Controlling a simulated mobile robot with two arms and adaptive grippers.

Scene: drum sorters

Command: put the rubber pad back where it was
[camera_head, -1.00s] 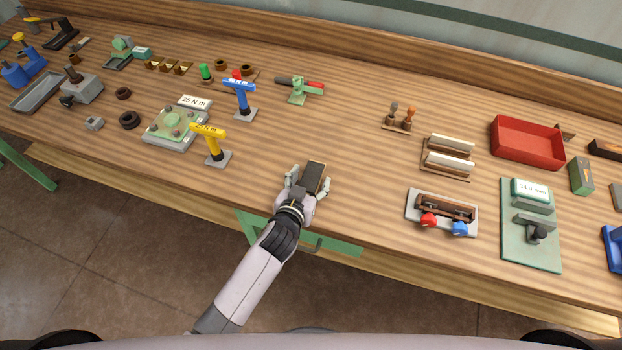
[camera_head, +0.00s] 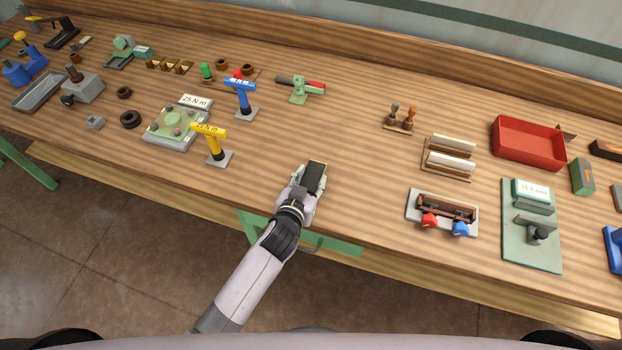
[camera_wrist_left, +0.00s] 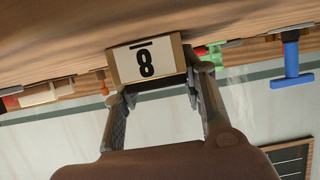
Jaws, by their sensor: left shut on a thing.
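My left gripper (camera_head: 309,183) is at the front middle of the bench and is shut on a small block (camera_head: 316,175) with a dark top. In the left wrist view the block (camera_wrist_left: 146,62) shows tan edges and a white face with a black 8 and a bar. Its dark side is partly seen between my fingers (camera_wrist_left: 160,98). I cannot tell whether this block is the rubber pad or carries it. No other thing in view is clearly a rubber pad. My right gripper is not in view.
A yellow-handled tool (camera_head: 212,145) and a blue-handled tool (camera_head: 241,97) stand to the left. A grey plate with red and blue knobs (camera_head: 414,211) lies to the right. A red tray (camera_head: 528,141) is farther right. The bench around the block is clear.

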